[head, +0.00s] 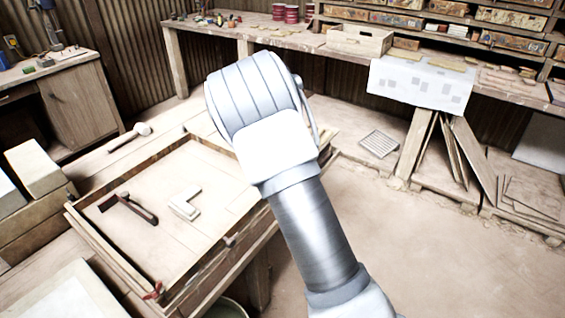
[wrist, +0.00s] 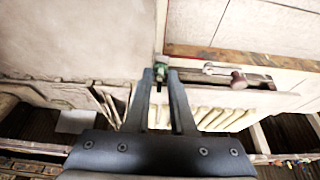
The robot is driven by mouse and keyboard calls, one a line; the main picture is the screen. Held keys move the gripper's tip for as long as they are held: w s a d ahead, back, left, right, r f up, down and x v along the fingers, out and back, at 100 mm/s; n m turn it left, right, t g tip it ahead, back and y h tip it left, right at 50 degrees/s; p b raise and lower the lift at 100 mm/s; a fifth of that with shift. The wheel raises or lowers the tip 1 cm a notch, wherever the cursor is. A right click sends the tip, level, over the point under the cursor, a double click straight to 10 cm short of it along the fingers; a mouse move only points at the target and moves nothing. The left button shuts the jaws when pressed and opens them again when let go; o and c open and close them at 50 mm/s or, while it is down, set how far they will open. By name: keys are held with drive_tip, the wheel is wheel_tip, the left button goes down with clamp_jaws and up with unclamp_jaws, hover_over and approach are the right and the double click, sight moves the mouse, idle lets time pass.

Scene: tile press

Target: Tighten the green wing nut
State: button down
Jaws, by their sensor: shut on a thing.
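In the wrist view, the green wing nut (wrist: 161,73) sits at the tips of my gripper (wrist: 161,80), between its two dark fingers. The gripper is shut on it. The nut is small and partly covered by the fingers, so its fit on its bolt cannot be made out. It lies at the edge of a pale wooden frame. In the head view my own arm covers the gripper and the nut.
A wooden tray table (head: 150,284) stands at the left in the head view, with a dark-handled tool (head: 138,209) and a white L-shaped piece (head: 185,203) on it. A mallet (head: 130,136) lies behind. The floor (head: 420,262) at the right is clear.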

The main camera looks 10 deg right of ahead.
drive_tip(key=c, duration=0.8)
unclamp_jaws()
drive_tip(key=shift+o, duration=0.2)
drive_tip(key=p+v, duration=0.1)
drive_tip(key=v, duration=1.6)
drive_tip(key=shift+r+p, duration=0.25)
drive_tip(key=shift+p, duration=0.05)
drive_tip(key=s+d+r+n+y+p, duration=0.1)
drive_tip(key=s+r+n, duration=0.2)
drive_tip(key=s, duration=0.8)
drive_tip(key=s+d+r+n+t+y+p, duration=0.1)
drive_tip(key=s+d+r+n, duration=0.1)
drive_tip(key=s, duration=0.9)
drive_tip(key=s+d+r+n+t+y+p, duration=0.1)
drive_tip(key=s+d+r+n, duration=0.1)
drive_tip(key=s, duration=0.9)
drive_tip(key=shift+s+d+r+n, duration=0.15)
drive_tip(key=shift+s+r+n, duration=0.05)
drive_tip(key=shift+r+n, duration=0.8)
